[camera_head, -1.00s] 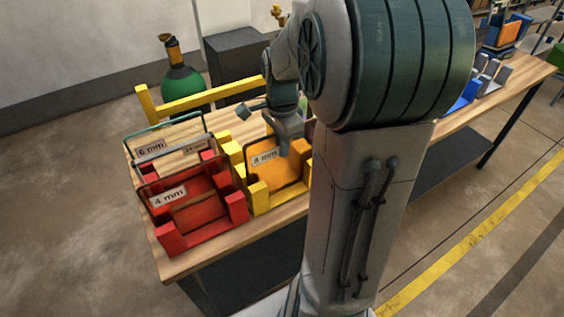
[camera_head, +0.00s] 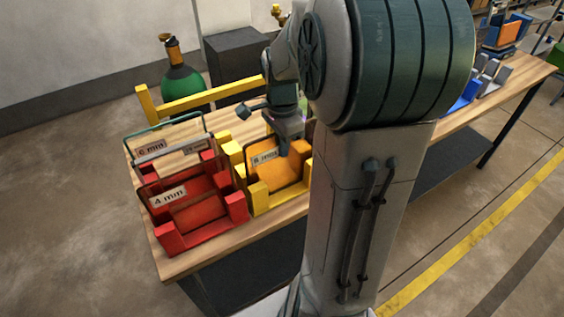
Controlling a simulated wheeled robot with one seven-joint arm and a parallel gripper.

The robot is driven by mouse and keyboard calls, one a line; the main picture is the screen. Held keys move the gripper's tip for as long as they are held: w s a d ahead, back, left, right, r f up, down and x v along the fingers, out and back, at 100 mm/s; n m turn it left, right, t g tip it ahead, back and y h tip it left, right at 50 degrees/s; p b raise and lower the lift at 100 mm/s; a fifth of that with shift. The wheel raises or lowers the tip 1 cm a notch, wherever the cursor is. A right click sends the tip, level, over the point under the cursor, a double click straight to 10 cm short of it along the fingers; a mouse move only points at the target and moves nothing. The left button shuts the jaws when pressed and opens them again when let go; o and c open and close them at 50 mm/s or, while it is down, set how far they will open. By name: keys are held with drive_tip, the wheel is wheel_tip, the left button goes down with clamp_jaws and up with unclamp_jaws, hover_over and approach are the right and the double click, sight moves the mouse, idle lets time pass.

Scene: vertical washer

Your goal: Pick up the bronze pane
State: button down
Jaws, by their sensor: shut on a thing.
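A tinted pane with a dark rim and a white "8 mm" label, which I take as the bronze pane (camera_head: 283,172), is at the yellow rack (camera_head: 258,198) on the bench. It looks orange against the yellow. My gripper (camera_head: 291,146) reaches down from behind and is shut on the pane's upper edge. The fingertips are small and partly hidden. The pane is upright or slightly tilted, and I cannot tell whether it is clear of the rack. My arm hides the rack's right side.
A red rack (camera_head: 209,229) on the left holds a "4 mm" pane (camera_head: 170,195). A "6 mm" pane (camera_head: 180,146) stands behind it. A yellow bar (camera_head: 205,96) runs along the back of the wooden bench (camera_head: 178,268). A green bottle (camera_head: 181,84) stands beyond.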

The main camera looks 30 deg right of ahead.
drive_tip(key=shift+r, duration=0.25)
